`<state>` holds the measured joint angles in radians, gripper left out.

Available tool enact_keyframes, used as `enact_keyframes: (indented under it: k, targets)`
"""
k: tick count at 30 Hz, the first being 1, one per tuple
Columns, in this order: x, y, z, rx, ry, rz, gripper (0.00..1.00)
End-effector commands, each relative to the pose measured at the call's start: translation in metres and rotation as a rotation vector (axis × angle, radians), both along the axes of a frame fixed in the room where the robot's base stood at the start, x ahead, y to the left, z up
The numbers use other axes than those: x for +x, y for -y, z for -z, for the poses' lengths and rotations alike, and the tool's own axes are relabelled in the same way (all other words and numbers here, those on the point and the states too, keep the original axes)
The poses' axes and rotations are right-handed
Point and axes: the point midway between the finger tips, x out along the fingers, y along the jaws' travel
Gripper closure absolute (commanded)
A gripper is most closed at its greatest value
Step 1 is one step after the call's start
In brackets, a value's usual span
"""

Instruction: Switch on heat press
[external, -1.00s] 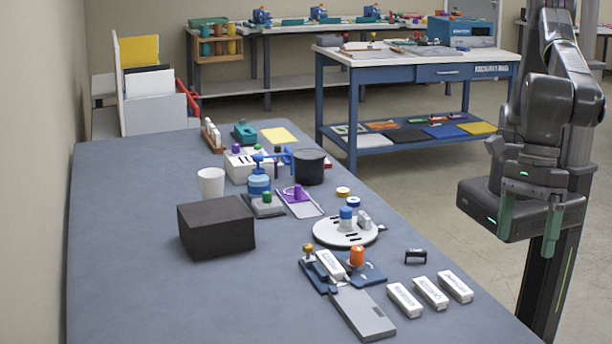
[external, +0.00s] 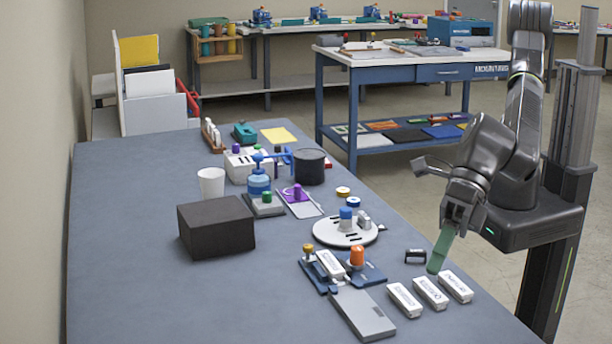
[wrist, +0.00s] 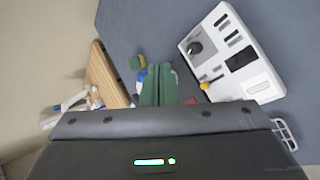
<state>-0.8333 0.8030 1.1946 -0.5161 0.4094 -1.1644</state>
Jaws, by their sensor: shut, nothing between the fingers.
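My gripper (external: 436,266) is shut and empty, its green fingers pointing down over the right edge of the grey bench, just above and behind the white labelled blocks. The shut fingers also show in the wrist view (wrist: 158,88). I cannot tell for sure which device is the heat press. A blue device with an orange knob (external: 357,256) stands left of my gripper. A round white plate with black slots (external: 330,235) carries a blue knob behind it. In the wrist view a white panel (wrist: 262,84) has a dark knob, black slots and a yellow knob, right of the fingers.
Several white labelled blocks (external: 430,293) and a small black clip (external: 415,256) lie near my gripper. A grey flat slab (external: 362,315) lies at the front. A dark box (external: 216,227) and white cup (external: 211,182) stand left. The left bench (external: 130,290) is clear.

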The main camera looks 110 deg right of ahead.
Motion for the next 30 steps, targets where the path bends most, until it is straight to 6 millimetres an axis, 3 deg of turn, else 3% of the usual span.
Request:
enact_keyframes:
  k: [6, 14, 23, 30]
  targets:
    - [0.023, 0.007, 0.015, 0.241, -0.003, 0.084, 1.00]
    - [0.024, 0.008, 0.034, 0.527, -0.122, 0.114, 1.00]
    - [-0.004, 0.012, 0.067, 0.790, -0.434, 0.114, 1.00]
    - [-0.045, 0.021, 0.097, 0.910, -0.791, 0.137, 1.00]
